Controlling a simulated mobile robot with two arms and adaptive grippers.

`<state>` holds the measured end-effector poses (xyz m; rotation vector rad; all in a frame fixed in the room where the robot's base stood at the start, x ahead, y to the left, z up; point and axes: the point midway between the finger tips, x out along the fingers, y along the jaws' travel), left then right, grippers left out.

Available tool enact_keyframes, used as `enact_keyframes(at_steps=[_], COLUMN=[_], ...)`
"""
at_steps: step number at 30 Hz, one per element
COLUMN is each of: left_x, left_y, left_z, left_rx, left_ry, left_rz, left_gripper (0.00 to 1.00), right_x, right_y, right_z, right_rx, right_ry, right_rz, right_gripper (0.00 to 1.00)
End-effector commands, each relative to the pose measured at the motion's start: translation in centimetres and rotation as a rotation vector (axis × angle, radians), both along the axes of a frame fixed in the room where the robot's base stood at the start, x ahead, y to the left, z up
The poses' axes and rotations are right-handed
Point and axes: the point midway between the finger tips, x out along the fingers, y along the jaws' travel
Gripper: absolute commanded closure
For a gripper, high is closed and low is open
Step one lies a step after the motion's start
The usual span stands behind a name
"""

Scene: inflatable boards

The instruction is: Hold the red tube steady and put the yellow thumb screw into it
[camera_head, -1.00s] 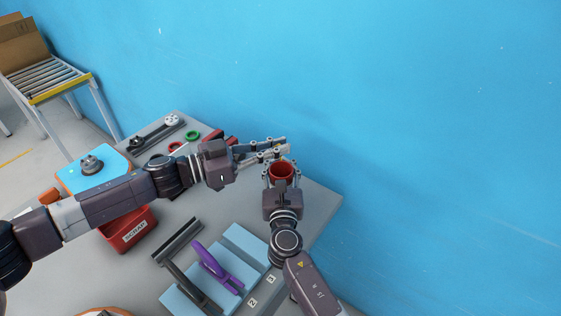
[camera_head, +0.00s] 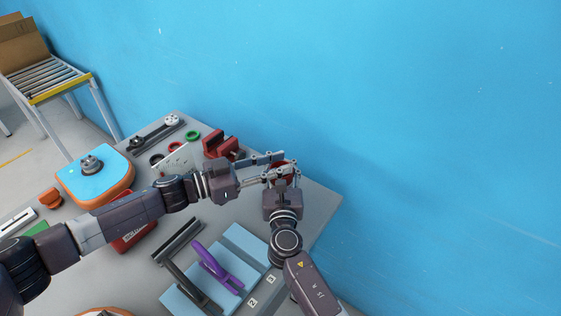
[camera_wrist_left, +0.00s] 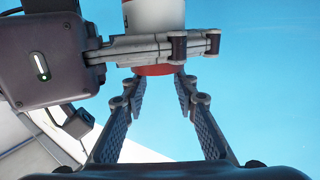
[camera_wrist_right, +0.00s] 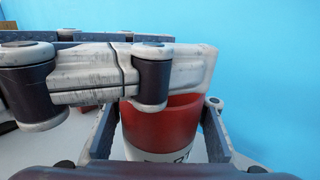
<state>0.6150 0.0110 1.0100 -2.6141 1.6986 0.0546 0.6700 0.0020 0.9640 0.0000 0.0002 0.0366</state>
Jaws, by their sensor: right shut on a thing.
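The red tube (camera_head: 283,167) stands upright near the table's far right corner, partly hidden by my fingers. My right gripper (camera_wrist_right: 165,140) is shut on it, with a finger on each side. In the right wrist view the tube (camera_wrist_right: 165,125) is red above a white band. My left gripper (camera_head: 270,167) is open, and its fingers reach across at the tube's upper end. In the left wrist view the tube (camera_wrist_left: 154,70) shows between and beyond the left fingertips; I cannot tell whether they touch it. I see no yellow thumb screw.
A red clamp-like block (camera_head: 220,145) and a green ring (camera_head: 192,135) lie behind my left arm. A blue-topped board with a valve (camera_head: 93,180), a red bin (camera_head: 133,235) and a purple tool (camera_head: 215,265) lie on the grey table. The blue wall is close behind.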

Motion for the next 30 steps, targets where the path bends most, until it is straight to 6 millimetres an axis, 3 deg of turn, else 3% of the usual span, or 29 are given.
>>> enact_keyframes(at_steps=[11,24,30], left_x=[-0.2,-3.7,-4.7], left_y=[0.6,8.4,10.5], left_z=[0.0,0.3,0.4], left_rx=[0.001,0.002,0.001], left_ry=[0.001,0.002,0.001], left_rz=[0.001,0.002,0.001], left_gripper=[0.70,0.70,0.70], right_x=[0.0,0.0,0.0], right_y=[0.0,0.0,0.0], right_z=[0.0,0.0,0.0], right_rx=[0.000,0.000,0.000], right_ry=[0.000,0.001,0.001], right_rz=[0.000,0.000,0.000], right_gripper=[0.96,0.96,0.97])
